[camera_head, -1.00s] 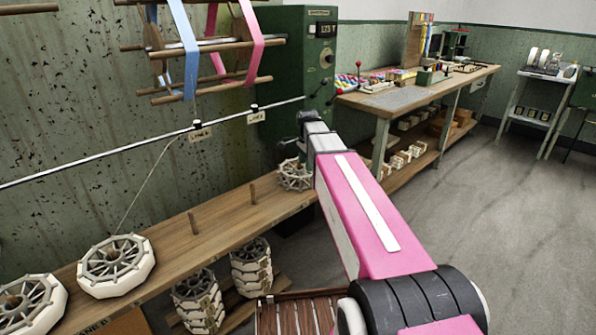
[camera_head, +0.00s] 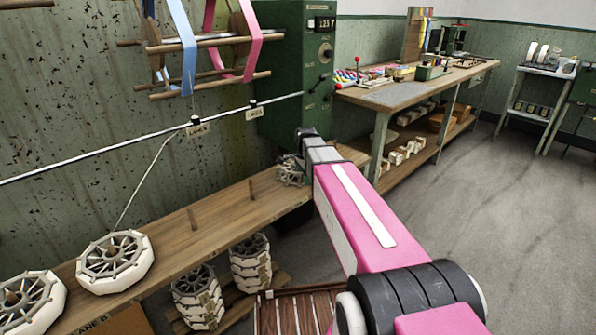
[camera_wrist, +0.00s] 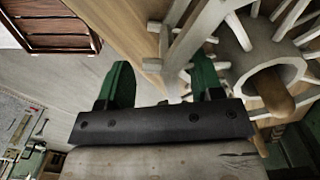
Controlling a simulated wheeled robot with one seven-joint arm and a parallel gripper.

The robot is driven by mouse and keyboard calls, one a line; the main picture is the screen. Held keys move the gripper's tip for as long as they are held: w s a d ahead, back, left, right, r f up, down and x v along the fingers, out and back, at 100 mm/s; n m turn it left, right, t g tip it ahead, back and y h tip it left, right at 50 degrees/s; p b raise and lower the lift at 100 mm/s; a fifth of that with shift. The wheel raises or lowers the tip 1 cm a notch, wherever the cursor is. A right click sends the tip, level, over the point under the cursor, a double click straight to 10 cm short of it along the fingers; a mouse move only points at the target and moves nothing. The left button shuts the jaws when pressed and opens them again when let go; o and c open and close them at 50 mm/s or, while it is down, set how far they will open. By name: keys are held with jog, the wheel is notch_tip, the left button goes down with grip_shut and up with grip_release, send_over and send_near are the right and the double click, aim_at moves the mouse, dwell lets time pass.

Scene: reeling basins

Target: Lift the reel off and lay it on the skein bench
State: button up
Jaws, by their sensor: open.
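A pale spoked reel (camera_head: 290,171) sits at the far right end of the long wooden shelf (camera_head: 225,222). The wrist view shows its pale hub (camera_wrist: 262,68) around a wooden peg (camera_wrist: 270,92), with spokes and rim pieces around it. My gripper (camera_wrist: 162,82) is open, with two green fingers apart and nothing clearly held between them. The right finger is close to the reel's rim; I cannot tell if it touches. In the head view my wrist partly covers the reel. The skein bench (camera_head: 395,97) stands at the back right, with a grey mat and coloured skeins on it.
Stacked reels (camera_head: 250,263) stand below. A green machine box (camera_head: 295,75) stands behind my wrist. Floor at right is clear.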

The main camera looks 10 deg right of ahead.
notch_tip(320, 180, down, 2)
grip_shut()
jog(key=shift+r, duration=0.1)
